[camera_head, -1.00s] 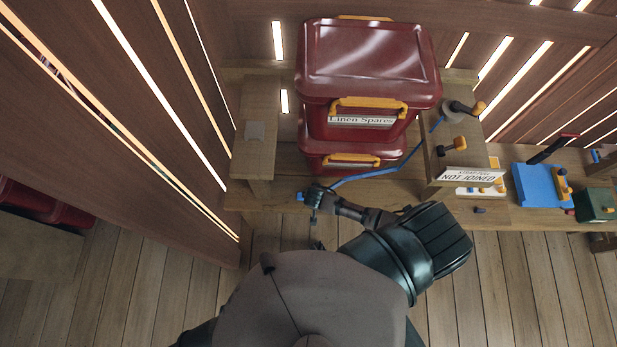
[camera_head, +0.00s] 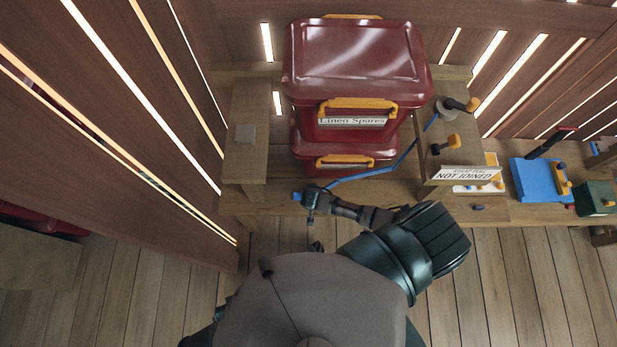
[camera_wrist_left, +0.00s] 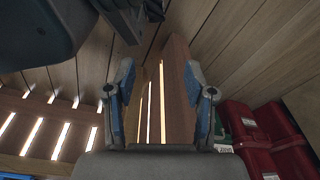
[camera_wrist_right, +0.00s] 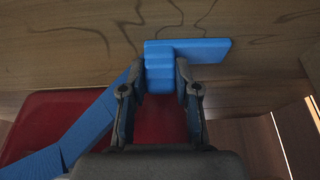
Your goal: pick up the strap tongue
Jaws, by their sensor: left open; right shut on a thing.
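The strap tongue (camera_wrist_right: 160,72) is a blue stepped block with a flat plate reaching to the right in the right wrist view. My right gripper (camera_wrist_right: 161,88) is shut on it, one finger on each side. The blue strap (camera_wrist_right: 75,135) runs from the tongue down to the left. In the head view my right gripper (camera_head: 312,202) is at the bench's front edge, left of the bin stack's front, with a bit of the blue tongue (camera_head: 297,197) showing. The strap (camera_head: 375,172) stretches right, up to a grey roller (camera_head: 446,110). My left gripper (camera_wrist_left: 158,75) is open and empty.
Two stacked red lidded bins (camera_head: 355,65) with yellow handles stand on the wooden bench (camera_head: 405,190). A "NOT JOINED" sign (camera_head: 465,174), a blue board (camera_head: 540,180) and a green box (camera_head: 595,197) lie to the right. A slatted wall closes the left.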

